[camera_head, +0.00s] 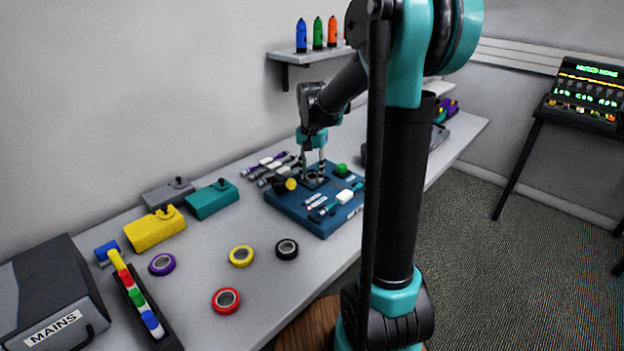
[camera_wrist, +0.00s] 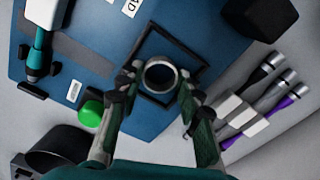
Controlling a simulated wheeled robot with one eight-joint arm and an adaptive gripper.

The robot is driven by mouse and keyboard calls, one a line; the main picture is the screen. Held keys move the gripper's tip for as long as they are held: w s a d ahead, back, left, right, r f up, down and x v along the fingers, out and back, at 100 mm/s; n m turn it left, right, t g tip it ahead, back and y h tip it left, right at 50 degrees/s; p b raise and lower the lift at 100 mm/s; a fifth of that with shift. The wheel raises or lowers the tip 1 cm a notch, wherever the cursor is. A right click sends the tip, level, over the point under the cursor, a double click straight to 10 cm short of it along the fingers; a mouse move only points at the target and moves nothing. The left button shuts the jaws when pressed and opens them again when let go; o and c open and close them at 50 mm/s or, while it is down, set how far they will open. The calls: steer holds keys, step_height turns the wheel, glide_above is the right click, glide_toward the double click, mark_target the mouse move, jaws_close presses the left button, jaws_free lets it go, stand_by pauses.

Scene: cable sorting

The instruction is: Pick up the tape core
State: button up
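The tape core is a grey ring (camera_wrist: 147,85) in the wrist view. It sits inside a dark square frame (camera_wrist: 190,62) on a blue board (camera_wrist: 100,52). In the head view the blue board (camera_head: 281,203) lies on the bench, and the core is small and partly hidden there. My gripper (camera_wrist: 158,82) points down with one finger on each side of the core. It also shows over the frame in the head view (camera_head: 313,172). The fingers are spread apart. Any contact between fingertips and core is too small to make out.
A green button (camera_wrist: 91,113) and a teal-and-white tool (camera_wrist: 40,45) are near the left finger. Several cable ends (camera_wrist: 262,108) lie to the right. Tape rolls, including a red one (camera_head: 226,301) and a black one (camera_head: 287,249), lie on the bench (camera_head: 205,260).

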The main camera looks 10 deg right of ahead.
steer(key=shift+c, duration=0.8)
